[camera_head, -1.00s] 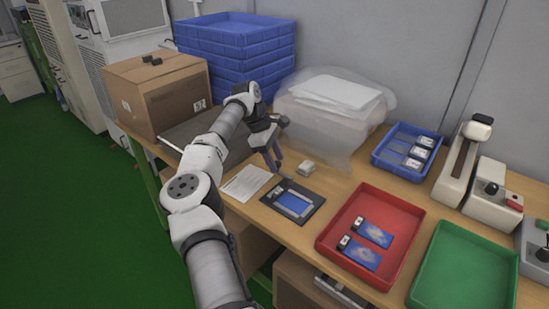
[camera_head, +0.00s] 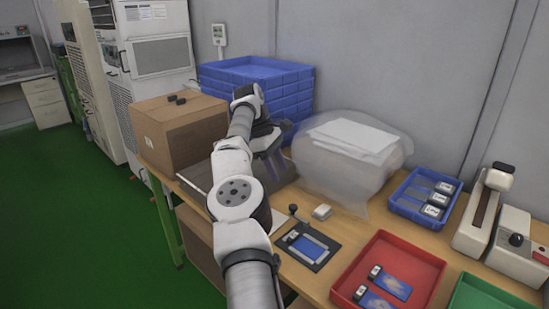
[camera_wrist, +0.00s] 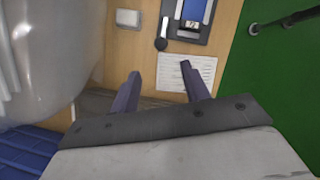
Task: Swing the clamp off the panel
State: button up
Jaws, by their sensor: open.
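The panel (camera_head: 310,248) is a blue and pale plate in a black fixture (camera_head: 322,262) on the wooden table. It also shows at the top of the wrist view (camera_wrist: 193,12). My gripper (camera_head: 270,158) is open and empty, behind and left of the fixture. Its fingers (camera_wrist: 160,70) point towards the clamp, apart from it.
A small white block (camera_head: 322,212) sits behind the fixture. A plastic-wrapped bundle (camera_head: 350,155) stands close right of my gripper. Blue stacked trays (camera_head: 256,90) and a cardboard box (camera_head: 180,130) stand behind. A red tray (camera_head: 400,258) is right of the fixture. Paper (camera_wrist: 187,72) lies beside it.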

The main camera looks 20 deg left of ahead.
jog(key=shift+p+v, duration=0.7)
jog(key=shift+v, duration=0.4)
